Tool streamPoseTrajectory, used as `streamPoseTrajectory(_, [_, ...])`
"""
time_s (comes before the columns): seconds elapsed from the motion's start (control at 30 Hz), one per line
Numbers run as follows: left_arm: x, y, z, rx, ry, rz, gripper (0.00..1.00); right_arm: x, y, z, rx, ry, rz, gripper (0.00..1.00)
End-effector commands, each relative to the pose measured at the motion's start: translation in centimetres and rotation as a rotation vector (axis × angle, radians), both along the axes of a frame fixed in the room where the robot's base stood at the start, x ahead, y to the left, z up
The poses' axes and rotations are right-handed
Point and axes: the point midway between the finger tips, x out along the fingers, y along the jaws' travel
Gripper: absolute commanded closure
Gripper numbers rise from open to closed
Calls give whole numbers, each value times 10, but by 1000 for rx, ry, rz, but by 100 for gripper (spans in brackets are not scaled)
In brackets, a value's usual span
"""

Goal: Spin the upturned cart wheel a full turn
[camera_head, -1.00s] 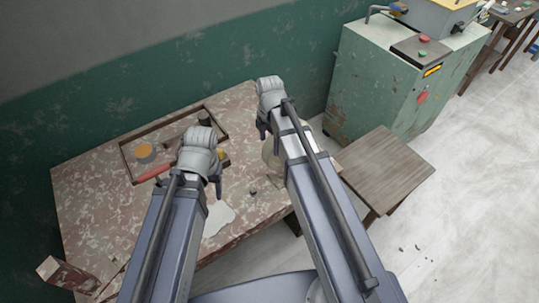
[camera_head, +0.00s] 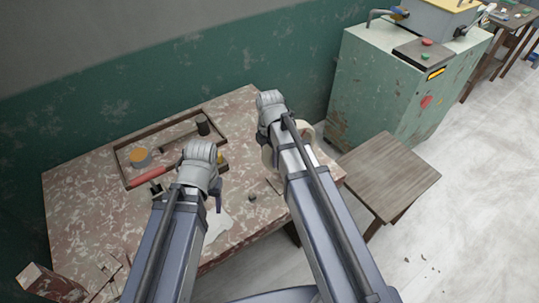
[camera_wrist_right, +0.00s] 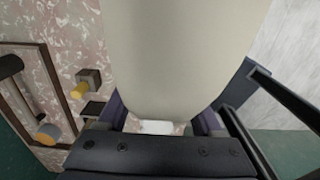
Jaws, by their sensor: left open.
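A cream, rounded, ring-like thing (camera_head: 304,134), perhaps the cart wheel, stands at the right end of the table, mostly hidden behind my right arm. In the right wrist view a large cream curved body (camera_wrist_right: 185,55) fills the upper middle, between the fingers of my right gripper (camera_wrist_right: 160,120). I cannot tell whether the fingers press on it. In the head view my right gripper (camera_head: 266,130) is largely hidden by its own wrist. My left gripper (camera_head: 187,191) is open and empty over the table's middle, its fingers apart on both sides of the wrist.
A stool (camera_head: 390,175) and green cabinet (camera_head: 385,90) stand right.

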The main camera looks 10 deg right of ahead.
Motion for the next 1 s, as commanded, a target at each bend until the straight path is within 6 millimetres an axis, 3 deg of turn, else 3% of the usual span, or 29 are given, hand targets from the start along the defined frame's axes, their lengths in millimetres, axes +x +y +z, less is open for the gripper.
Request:
streamPoseTrajectory(0.07, [0, 0, 0, 0, 0, 0, 42, 0, 0, 0, 0, 0, 0, 43])
streamPoseTrajectory(0.57, [0, 0, 0, 0, 0, 0, 42, 0, 0, 0, 0, 0, 0, 99])
streamPoseTrajectory(1.0, [0, 0, 0, 0, 0, 0, 42, 0, 0, 0, 0, 0, 0, 100])
